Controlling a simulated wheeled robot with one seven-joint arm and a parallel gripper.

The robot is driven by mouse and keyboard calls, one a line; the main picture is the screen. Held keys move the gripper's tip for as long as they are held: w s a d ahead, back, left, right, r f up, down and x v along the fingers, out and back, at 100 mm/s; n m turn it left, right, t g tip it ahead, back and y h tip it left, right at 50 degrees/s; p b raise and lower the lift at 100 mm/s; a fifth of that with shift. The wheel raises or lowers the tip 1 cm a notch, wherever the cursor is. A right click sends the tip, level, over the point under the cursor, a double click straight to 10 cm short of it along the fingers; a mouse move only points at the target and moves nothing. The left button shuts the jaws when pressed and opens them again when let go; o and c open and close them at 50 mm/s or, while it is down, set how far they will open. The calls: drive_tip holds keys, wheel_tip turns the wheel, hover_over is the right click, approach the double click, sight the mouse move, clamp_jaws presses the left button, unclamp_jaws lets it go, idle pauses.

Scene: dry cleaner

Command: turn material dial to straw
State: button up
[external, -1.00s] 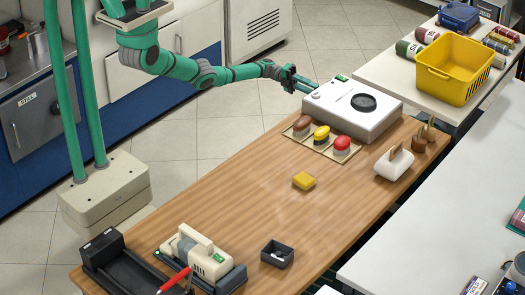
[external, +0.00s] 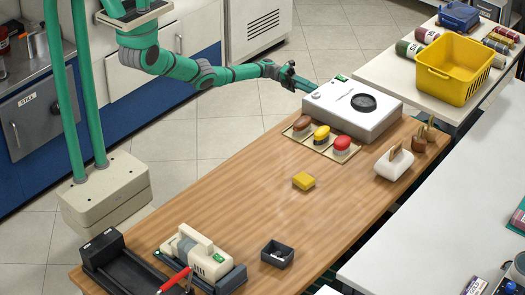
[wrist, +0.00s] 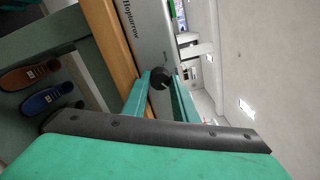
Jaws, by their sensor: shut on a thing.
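The material dial (wrist: 160,78) is a small round black knob with a light pointer mark, on the side of the pale machine (wrist: 150,35) lettered "Hoptarrow". My gripper (wrist: 162,82) is shut on the dial, one green finger on each side of it. In the external view, my gripper (external: 303,84) is at the left side of the white machine (external: 370,122) on the wooden table, and the dial is hidden there. The material names around the dial are not readable, so I cannot tell which one it points to.
Brown, yellow and red-topped brushes (external: 321,134) stand on a tray in front of the machine. A yellow block (external: 303,181) and a dark open box (external: 277,254) are on the wooden table (external: 235,195). A yellow basket (external: 452,72) stands behind, right. The table's middle is mostly clear.

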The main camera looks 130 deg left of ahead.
drive_tip(key=o, duration=1)
drive_tip(key=shift+s, duration=0.1)
drive_tip(key=shift+o, duration=0.2)
drive_tip(key=shift+f, duration=0.1)
drive_tip(key=shift+n, duration=0.3)
